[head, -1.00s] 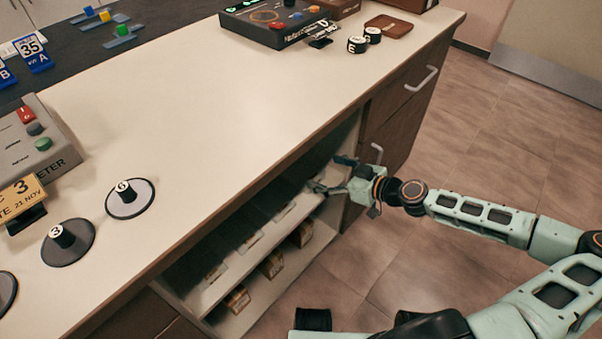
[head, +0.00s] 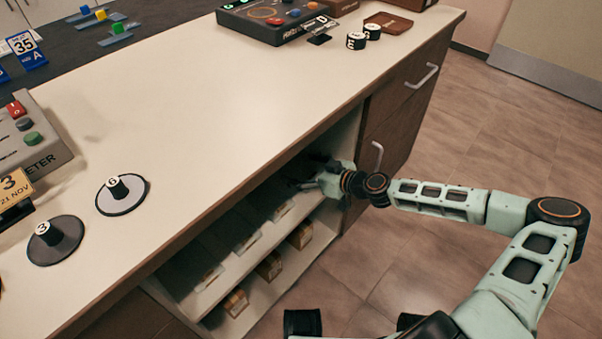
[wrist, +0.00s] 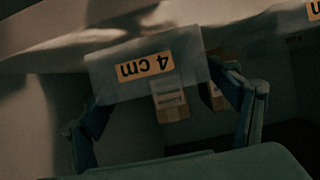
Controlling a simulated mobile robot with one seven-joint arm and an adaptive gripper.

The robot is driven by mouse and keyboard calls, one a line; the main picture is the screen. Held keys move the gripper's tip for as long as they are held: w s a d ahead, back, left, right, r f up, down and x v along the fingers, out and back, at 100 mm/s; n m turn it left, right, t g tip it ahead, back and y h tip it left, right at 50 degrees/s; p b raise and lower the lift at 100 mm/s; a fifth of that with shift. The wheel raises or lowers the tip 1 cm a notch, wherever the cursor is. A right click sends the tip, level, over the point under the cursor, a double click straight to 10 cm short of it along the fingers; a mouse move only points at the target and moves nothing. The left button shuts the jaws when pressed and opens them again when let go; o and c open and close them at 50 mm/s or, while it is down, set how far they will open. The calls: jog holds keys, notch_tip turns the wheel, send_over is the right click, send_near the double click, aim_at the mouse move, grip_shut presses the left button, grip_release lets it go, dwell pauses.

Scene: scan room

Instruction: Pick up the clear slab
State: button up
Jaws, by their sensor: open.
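A clear, greyish slab with an orange "4 cm" label (wrist: 105,76) shows upside down in the wrist view, at the edge of a shelf. My gripper (wrist: 155,84) is open, with one finger near each side of the slab. I cannot tell whether either finger touches it. In the head view my gripper (head: 306,184) reaches into the open cabinet compartment, at the upper shelf's right end, and its fingertips are in shadow. The slab at my gripper is not clear in that view.
Other labelled clear slabs (head: 247,242) lie along the upper shelf. Several cardboard boxes (head: 269,265) stand on the lower shelf. The countertop (head: 230,110) overhangs the compartment, and a closed door with a handle (head: 377,155) is to its right.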

jog(key=c, duration=1.5)
jog(key=shift+c, duration=1)
jog(key=shift+r, duration=0.1)
